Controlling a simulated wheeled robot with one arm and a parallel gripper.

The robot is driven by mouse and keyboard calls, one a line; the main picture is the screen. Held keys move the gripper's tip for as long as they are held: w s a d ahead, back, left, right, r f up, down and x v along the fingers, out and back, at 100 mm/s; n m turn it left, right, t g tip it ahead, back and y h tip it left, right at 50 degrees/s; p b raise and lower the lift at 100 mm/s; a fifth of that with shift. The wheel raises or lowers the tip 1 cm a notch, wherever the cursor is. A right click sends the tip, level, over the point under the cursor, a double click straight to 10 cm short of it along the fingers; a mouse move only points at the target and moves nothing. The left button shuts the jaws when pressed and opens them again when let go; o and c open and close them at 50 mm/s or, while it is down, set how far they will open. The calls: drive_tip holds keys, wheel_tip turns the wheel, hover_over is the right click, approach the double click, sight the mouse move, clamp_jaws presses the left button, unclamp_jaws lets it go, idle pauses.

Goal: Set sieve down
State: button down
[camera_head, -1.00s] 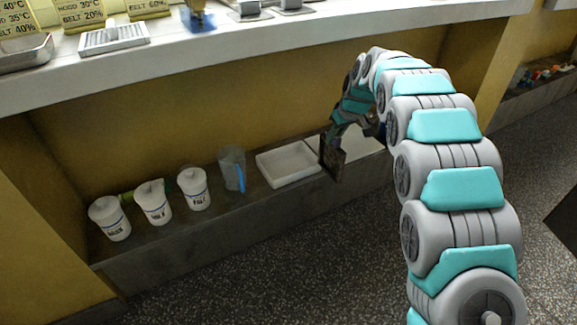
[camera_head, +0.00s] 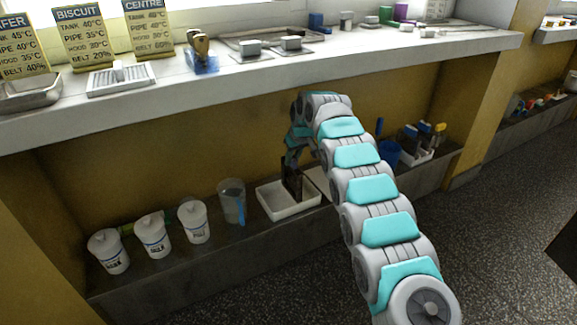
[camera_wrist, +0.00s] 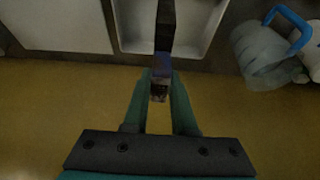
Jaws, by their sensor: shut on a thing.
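The sieve (camera_head: 291,182) is a dark, flat, rectangular piece held on edge, hanging below my gripper (camera_head: 294,157). My gripper is shut on it. In the wrist view the sieve (camera_wrist: 165,35) shows edge-on as a narrow dark strip running up from between the fingertips (camera_wrist: 160,88). A white shallow tray (camera_head: 275,208) stands on the low shelf, and the sieve is over its inside near the back right. I cannot tell whether the sieve touches the tray floor. The tray (camera_wrist: 128,45) lies behind the sieve in the wrist view.
A clear jug with a blue handle (camera_head: 231,203) and several white lidded tubs (camera_head: 153,237) stand left of the tray. A flat white board (camera_wrist: 55,25) lies beside it, partly hidden by my arm. A blue container (camera_head: 389,153) stands to the right. The counter (camera_head: 200,85) overhangs the shelf.

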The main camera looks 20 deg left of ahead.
sight(291, 175)
drive_tip(key=shift+w+a+f, duration=0.1)
drive_tip(key=shift+a+f, duration=0.05)
drive_tip(key=shift+a, duration=0.6)
drive_tip(key=shift+f, duration=1.8)
drive_tip(key=c, duration=0.7)
unclamp_jaws()
drive_tip(key=shift+r, duration=0.1)
